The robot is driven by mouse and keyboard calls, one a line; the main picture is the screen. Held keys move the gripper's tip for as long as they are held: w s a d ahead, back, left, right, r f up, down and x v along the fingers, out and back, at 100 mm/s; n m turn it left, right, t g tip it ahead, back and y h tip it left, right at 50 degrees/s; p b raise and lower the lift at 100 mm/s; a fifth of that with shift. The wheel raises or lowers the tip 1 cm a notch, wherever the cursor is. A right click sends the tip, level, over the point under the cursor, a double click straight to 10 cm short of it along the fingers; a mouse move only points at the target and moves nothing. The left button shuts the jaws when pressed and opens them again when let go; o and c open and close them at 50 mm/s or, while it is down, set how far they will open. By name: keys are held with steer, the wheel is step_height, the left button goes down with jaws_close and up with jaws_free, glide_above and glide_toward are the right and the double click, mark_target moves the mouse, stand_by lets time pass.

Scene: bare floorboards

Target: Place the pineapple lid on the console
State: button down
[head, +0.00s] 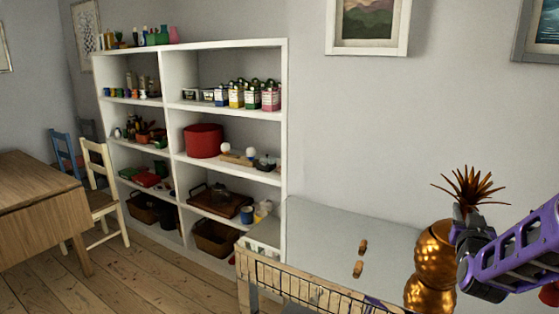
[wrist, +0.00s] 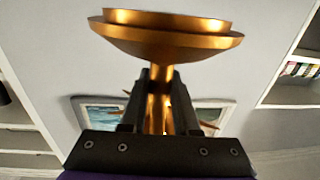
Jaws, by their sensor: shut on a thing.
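My gripper (head: 458,226) is at the right of the head view, shut on the narrow neck of the gold pineapple lid (wrist: 165,38). In the wrist view the lid's wide round flange is beyond my fingertips, with leaf tips showing beside the fingers. In the head view its brown spiky leaves (head: 468,188) stick up above my gripper. Shiny gold rounded shapes (head: 430,292) show below and left of the gripper; I cannot tell where the lid ends or whether a separate gold body is below. The grey console (head: 325,228) stands against the wall, left of the gripper.
Two small cork-like pieces (head: 358,268) lie on the console, whose middle is otherwise clear. A full white shelf unit (head: 288,130) stands to its left. A wooden table (head: 35,195) and cream chair (head: 103,205) are far left. A framed picture (head: 368,25) hangs above.

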steer(key=w+a+f+n+t+y, duration=0.1)
steer(key=w+a+f+n+y, duration=0.15)
steer(key=a+f, duration=0.45)
steer(key=w+a+f+n+t+y, duration=0.1)
steer(key=w+a+f+y, duration=0.15)
steer(key=a+f, duration=0.5)
steer(key=s+a+f+n+y, duration=0.1)
steer(key=a+f, duration=0.2)
steer(key=a, duration=0.5)
steer(key=s+a+f+n+y, duration=0.1)
steer(key=s+a+f+y, duration=0.1)
steer(key=a, duration=0.6)
steer(key=shift+f, duration=0.85)
steer(key=shift+s+d, duration=0.1)
